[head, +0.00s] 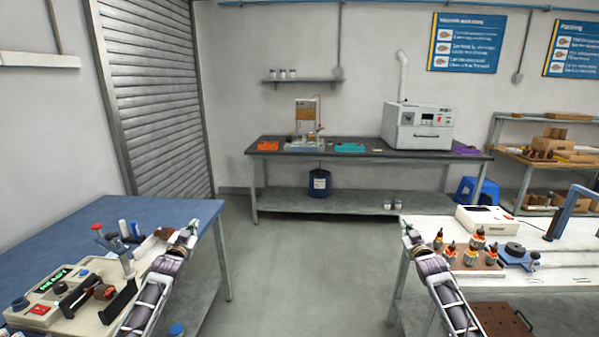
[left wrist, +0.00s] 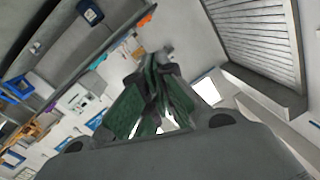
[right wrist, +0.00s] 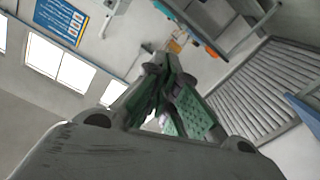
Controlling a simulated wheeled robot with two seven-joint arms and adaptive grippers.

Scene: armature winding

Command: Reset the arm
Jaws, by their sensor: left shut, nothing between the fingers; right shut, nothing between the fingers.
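My left gripper (head: 188,232) is raised over the right part of the blue table on the left. Its fingers are closed together and empty, as the left wrist view (left wrist: 160,62) also shows. My right gripper (head: 408,230) is raised by the left edge of the white table on the right. Its fingers are closed and empty in the right wrist view (right wrist: 162,62). Both arms reach forward from the bottom of the head view, and neither gripper holds anything.
The blue table (head: 165,211) bears a winding machine (head: 40,310) and markers. The white table (head: 560,262) bears several armatures on a brown board (head: 470,267), beside my right gripper. A dark bench (head: 360,156) with a white oven (head: 420,127) stands behind. The floor between is clear.

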